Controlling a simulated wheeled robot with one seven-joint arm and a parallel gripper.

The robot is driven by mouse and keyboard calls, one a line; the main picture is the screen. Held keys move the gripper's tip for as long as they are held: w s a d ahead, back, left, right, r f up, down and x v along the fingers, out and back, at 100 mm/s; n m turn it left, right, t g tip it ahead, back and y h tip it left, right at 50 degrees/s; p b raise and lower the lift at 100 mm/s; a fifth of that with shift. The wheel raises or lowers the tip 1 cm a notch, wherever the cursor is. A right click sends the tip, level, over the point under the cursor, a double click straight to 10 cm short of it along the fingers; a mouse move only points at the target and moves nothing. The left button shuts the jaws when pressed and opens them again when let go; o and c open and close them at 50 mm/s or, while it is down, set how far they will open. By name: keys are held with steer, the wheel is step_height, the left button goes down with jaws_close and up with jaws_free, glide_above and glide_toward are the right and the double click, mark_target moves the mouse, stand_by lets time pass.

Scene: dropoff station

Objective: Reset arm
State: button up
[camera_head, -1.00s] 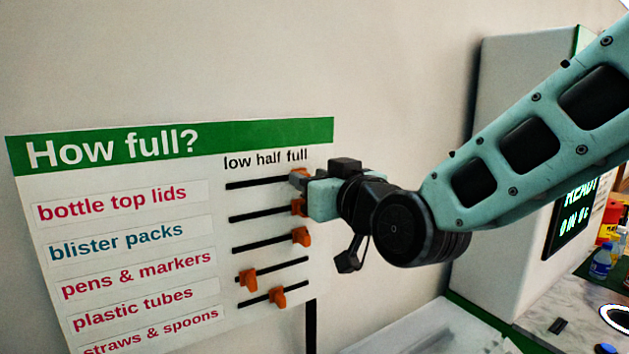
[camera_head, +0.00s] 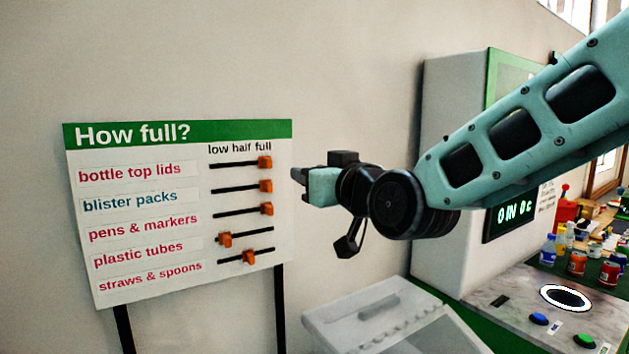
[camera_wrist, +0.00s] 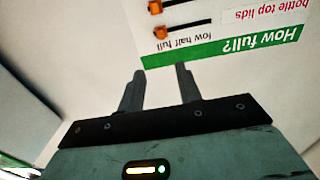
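The "How full?" board (camera_head: 180,134) stands left of centre on legs, with a row of orange sliders on black slots. The bottle top lids slider (camera_head: 265,162), blister packs slider (camera_head: 266,186) and pens & markers slider (camera_head: 267,209) sit at the full end. The plastic tubes slider (camera_head: 225,240) is near low, and the straws & spoons slider (camera_head: 249,257) is around half. My gripper (camera_head: 298,175) is just right of the board, apart from the sliders. In the wrist view its two fingers (camera_wrist: 159,72) are apart with nothing between them.
A white cabinet (camera_head: 447,165) with a green edge and a lit display (camera_head: 512,214) stands right, behind my arm. A marble counter (camera_head: 510,292) has a white-ringed hole (camera_head: 566,298) and buttons. Bottles and cans stand behind it.

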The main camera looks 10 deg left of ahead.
steer(key=shift+s+d, duration=0.1)
steer(key=shift+s, duration=0.05)
steer(key=s+d+f+g+h+b, duration=0.2)
steer(key=s+d+f+g, duration=0.15)
steer(key=s+f, duration=0.4)
steer(key=s+d+f+g+h+b, duration=0.15)
steer(key=s+f+g, duration=0.25)
steer(key=f, duration=0.6)
steer(key=s+d+f+g+h+b, duration=0.1)
steer(key=s+d+f+g+h, duration=0.2)
steer(key=s+d+f, duration=0.3)
steer(key=s+d+f+g+h+b, duration=0.1)
steer(key=s+d+f+g+h, duration=0.2)
steer(key=s+d+f, duration=0.4)
steer(key=s+d+g, duration=0.1)
steer(key=s+d, duration=0.1)
steer(key=s, duration=0.4)
steer(key=shift+s+f+h+b, duration=0.15)
steer(key=shift+s+h+b, duration=0.15)
steer(key=shift+h, duration=0.05)
